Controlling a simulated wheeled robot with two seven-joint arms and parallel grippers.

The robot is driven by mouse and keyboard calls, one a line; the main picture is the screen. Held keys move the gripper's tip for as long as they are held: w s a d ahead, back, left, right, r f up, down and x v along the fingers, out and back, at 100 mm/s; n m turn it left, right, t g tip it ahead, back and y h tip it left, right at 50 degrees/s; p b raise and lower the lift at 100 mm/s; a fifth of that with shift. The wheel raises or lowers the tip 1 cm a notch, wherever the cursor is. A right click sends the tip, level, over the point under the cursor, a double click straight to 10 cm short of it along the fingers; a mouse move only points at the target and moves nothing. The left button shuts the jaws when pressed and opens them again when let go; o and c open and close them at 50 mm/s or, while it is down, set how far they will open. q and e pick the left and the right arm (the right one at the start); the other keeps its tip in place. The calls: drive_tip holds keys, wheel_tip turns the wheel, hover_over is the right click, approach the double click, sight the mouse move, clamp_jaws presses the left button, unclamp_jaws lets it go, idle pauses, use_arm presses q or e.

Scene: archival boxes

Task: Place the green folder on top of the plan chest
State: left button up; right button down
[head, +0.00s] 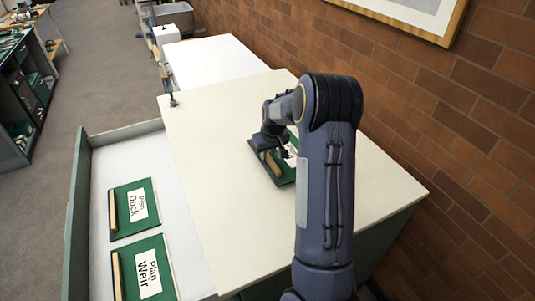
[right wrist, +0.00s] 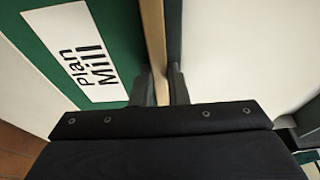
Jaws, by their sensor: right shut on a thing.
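The green folder (head: 286,177), labelled "Plan Mill" in the right wrist view (right wrist: 110,25), is at the middle of the pale top of the plan chest (head: 225,200). My right gripper (head: 270,153) is shut on its wooden edge strip; the two fingers (right wrist: 161,88) sit on either side of that strip. The folder lies flat over the chest top, well inside its edges. I cannot tell whether it touches the surface. My arm hides part of it in the head view. My left gripper is not in view.
An open drawer (head: 110,233) at the left of the chest holds two more green folders, "Plan Dock" (head: 124,193) and "Plan Weir" (head: 130,255). A brick wall (head: 460,150) runs along the right. A white surface (head: 215,62) stands beyond the chest. The chest top around the folder is clear.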

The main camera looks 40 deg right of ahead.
drive_tip(key=shift+f, duration=0.65)
drive_tip(key=c, duration=1.4)
unclamp_jaws()
